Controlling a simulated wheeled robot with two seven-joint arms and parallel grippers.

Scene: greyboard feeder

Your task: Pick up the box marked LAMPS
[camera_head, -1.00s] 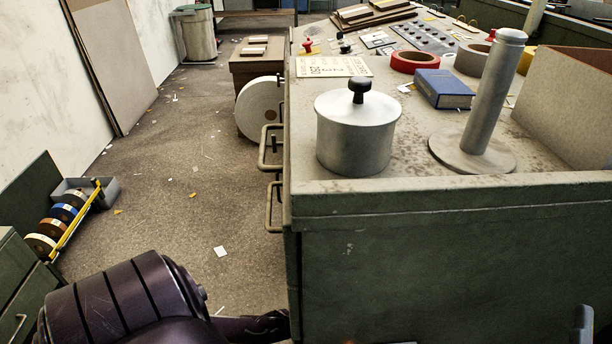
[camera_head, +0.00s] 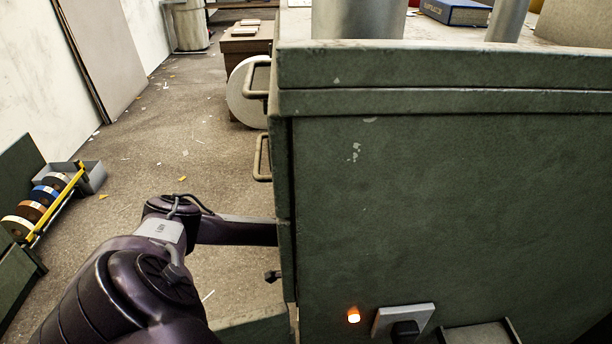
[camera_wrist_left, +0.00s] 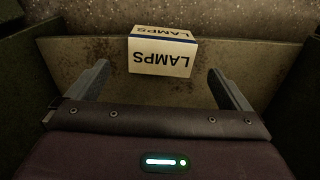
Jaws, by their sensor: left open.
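The LAMPS box (camera_wrist_left: 162,58) is a small white carton with a blue edge line and dark lettering, upside down in the left wrist view. It sits at the far side of a worn, rust-spotted brown surface (camera_wrist_left: 75,60) between dark green walls. My left gripper (camera_wrist_left: 158,69) is open, with one finger to each side of the box's line and the box ahead of the fingertips, apart from them. In the head view my left arm reaches behind the green cabinet's left edge; its gripper is hidden there. My right gripper is not in view.
The green cabinet (camera_head: 430,190) fills the right of the head view, with handles (camera_head: 262,158) on its left side. A glowing orange lamp (camera_head: 353,316) is low on its front. A rack of coloured rolls (camera_head: 45,198) stands at the left. Littered floor (camera_head: 150,160) lies between.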

